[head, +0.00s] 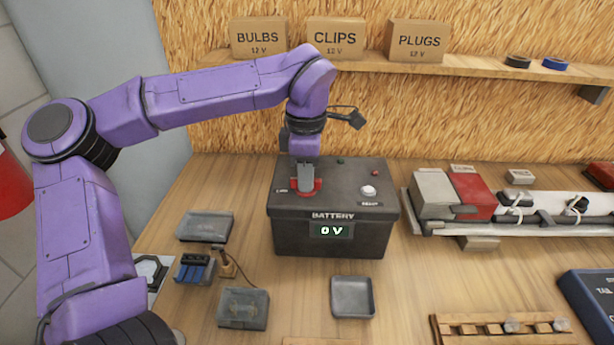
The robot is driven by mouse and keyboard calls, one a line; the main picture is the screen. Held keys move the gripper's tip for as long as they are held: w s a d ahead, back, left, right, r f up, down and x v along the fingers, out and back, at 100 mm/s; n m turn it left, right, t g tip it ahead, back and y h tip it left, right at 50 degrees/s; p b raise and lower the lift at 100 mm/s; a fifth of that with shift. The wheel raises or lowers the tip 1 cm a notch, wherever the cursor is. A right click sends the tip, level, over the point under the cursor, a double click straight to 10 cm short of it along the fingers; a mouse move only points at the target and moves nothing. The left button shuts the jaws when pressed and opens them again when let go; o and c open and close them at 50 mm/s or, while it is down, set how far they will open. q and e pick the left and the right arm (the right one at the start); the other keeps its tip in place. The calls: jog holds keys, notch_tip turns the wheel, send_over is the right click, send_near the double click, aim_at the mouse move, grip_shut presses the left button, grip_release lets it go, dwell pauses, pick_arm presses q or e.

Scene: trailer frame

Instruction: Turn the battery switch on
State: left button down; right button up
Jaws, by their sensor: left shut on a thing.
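The dark battery box (290,238) stands on the bench in the middle of the head view. Its front display (332,231) reads 0 V. A red switch (315,188) sits on the left of the box's top. My left gripper (304,181) reaches down onto it from above and is shut on it. The gripper hides part of the switch, so its exact angle is hard to tell. A pale round button (368,191) is on the right of the top. My right gripper is not in view.
A trailer frame with a red and white lamp (472,196) lies right of the box. Small trays (352,297) and a blue fuse holder (195,270) lie in front and to the left. A shelf (480,65) with cardboard boxes runs along the back wall.

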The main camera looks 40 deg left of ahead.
pick_arm(q)
jog(key=shift+r+m+p, duration=0.15)
jog(key=shift+m+p, duration=0.95)
jog(key=shift+p, duration=0.45)
jog(key=shift+r+m+p, duration=0.1)
jog(key=shift+m+p, duration=1)
jog(key=shift+p, duration=0.4)
jog(key=shift+f, duration=0.1)
jog(key=shift+m+p, duration=0.3)
